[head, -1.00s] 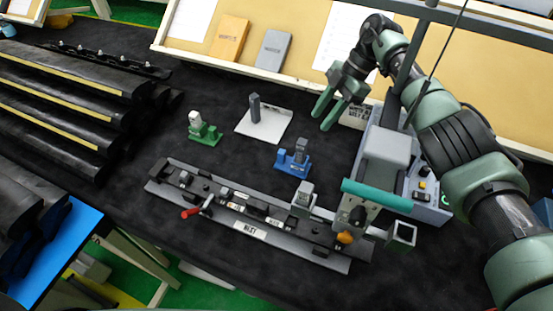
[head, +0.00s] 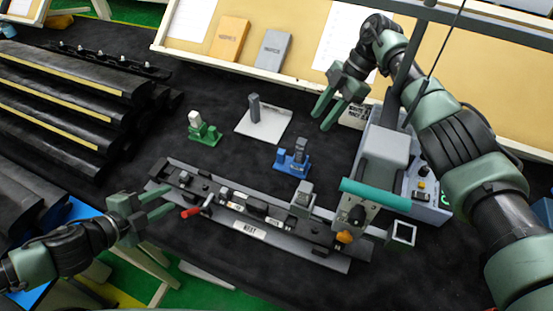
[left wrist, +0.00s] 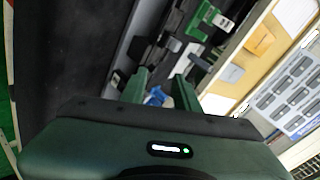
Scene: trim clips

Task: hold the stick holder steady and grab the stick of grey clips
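Three small holders with upright sticks stand on the black table. In the head view, a green holder (head: 206,134) carries a pale stick (head: 195,118), a white plate (head: 272,129) carries a dark grey stick (head: 255,108), and a blue holder (head: 291,162) carries a grey stick (head: 301,146). I cannot make out single clips. My right gripper (head: 321,122) is open and empty, above and right of the blue holder.
A grey machine with a teal bar (head: 376,194) stands at right. Black trim parts (head: 60,95) are stacked at left. Bare table lies between the holders.

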